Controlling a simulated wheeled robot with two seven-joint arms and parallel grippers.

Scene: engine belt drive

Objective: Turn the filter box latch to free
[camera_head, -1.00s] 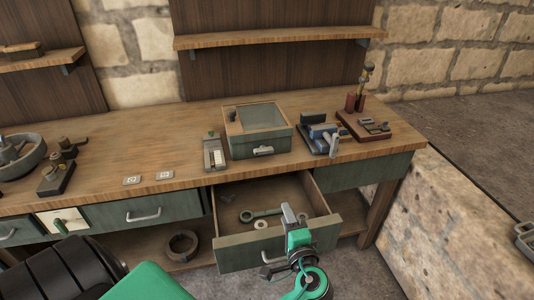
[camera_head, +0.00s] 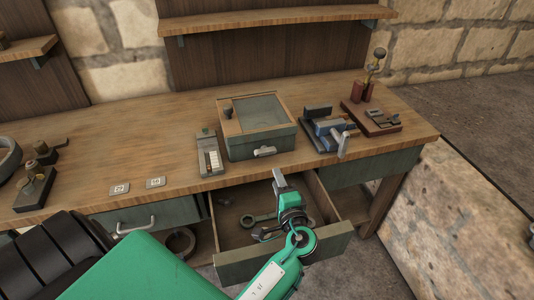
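A green box (camera_head: 241,149) with a wooden-framed glass lid (camera_head: 260,113) sits on the workbench; it appears to be the filter box. A pale metal fitting (camera_head: 264,152) is on its front face, and a small dark knob (camera_head: 228,112) stands on the lid's left side. I cannot tell which is the latch. The lid looks closed. My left gripper (camera_head: 278,178) is in front of and below the box, over the open drawer, apart from the box. Its fingers are seen edge-on, so their opening is unclear. My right gripper is out of view.
A narrow gauge-like block (camera_head: 209,155) stands left of the box. A blue vise-like tool (camera_head: 328,130) and a brown stand (camera_head: 372,118) are to its right. A shelf (camera_head: 280,18) hangs above.

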